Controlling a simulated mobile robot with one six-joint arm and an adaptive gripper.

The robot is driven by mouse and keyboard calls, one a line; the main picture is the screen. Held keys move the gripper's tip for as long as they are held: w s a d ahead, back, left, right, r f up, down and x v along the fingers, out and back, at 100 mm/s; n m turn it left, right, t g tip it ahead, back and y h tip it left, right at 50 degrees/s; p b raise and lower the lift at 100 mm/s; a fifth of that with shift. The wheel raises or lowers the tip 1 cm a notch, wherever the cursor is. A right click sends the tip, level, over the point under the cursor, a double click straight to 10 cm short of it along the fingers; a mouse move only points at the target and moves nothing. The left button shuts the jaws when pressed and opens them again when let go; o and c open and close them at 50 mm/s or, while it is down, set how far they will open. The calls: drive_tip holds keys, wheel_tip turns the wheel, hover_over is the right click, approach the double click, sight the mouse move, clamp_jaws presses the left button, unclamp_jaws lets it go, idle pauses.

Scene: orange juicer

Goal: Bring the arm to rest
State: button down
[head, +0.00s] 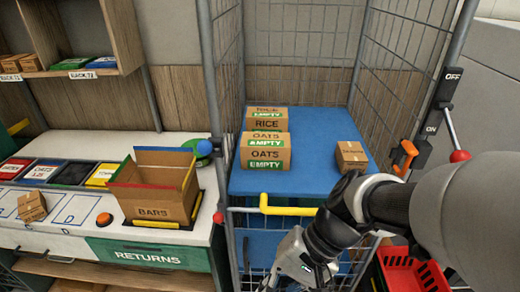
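My arm reaches in from the right edge and bends down in front of the wire cage cart (222,110). My gripper (290,272) hangs low at the bottom edge of the head view, in front of the cart's lower part. Its fingertips are cut off or too unclear to tell whether they are open or shut. I see nothing held in the visible part.
The cart's blue shelf (312,150) carries boxes marked rice (265,123) and oats (265,157), and a small carton (351,156). A yellow bar (288,209) crosses its front. Left is a counter with an open bars box (153,190). A red basket (408,272) stands lower right.

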drive_tip(key=s+d+r+n+t+h, duration=0.1)
drive_tip(key=d+r+t+h, duration=0.2)
drive_tip(key=d, duration=0.3)
drive_tip(key=s+d+r+n+t+h, duration=0.1)
drive_tip(key=d+r+n+t+h, duration=0.1)
drive_tip(key=d, duration=0.5)
drive_tip(key=shift+s+r+t+h, duration=0.15)
drive_tip(key=shift+r+t+h, duration=0.65)
drive_tip(key=shift+r+t, duration=0.15)
